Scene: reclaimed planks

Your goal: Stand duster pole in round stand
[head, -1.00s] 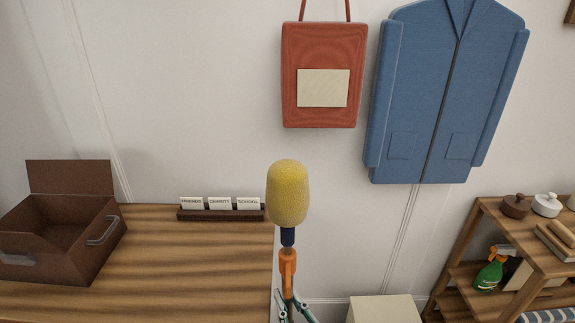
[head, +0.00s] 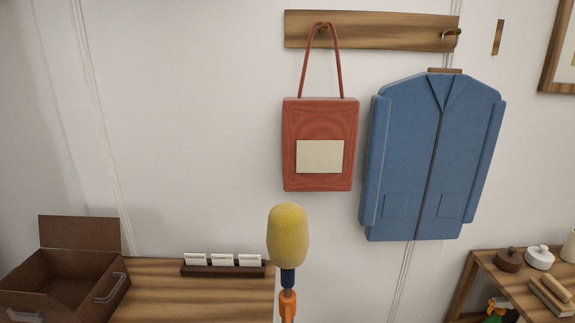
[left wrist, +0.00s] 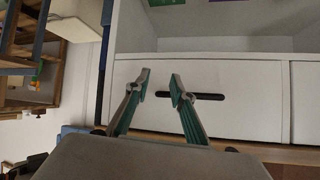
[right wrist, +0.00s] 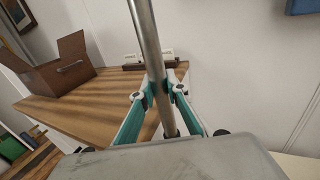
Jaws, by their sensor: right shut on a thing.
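The duster pole has a fuzzy yellow head (head: 288,236) with a dark blue collar and an orange piece (head: 288,305) below it. It stands near upright in the middle of the head view, its lower part cut off. In the right wrist view its grey metal shaft (right wrist: 147,40) passes between the fingers of my right gripper (right wrist: 159,92), which is shut on it. My left gripper (left wrist: 161,82) is open and empty, in front of a white drawer with a dark handle (left wrist: 196,96). The round stand is not seen in any view.
A wooden table (head: 200,295) holds an open brown box (head: 80,240) and a card rack (head: 222,270). A red bag (head: 320,120) and a blue jacket (head: 430,150) hang on the wall. A wooden shelf (head: 480,268) stands at the right.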

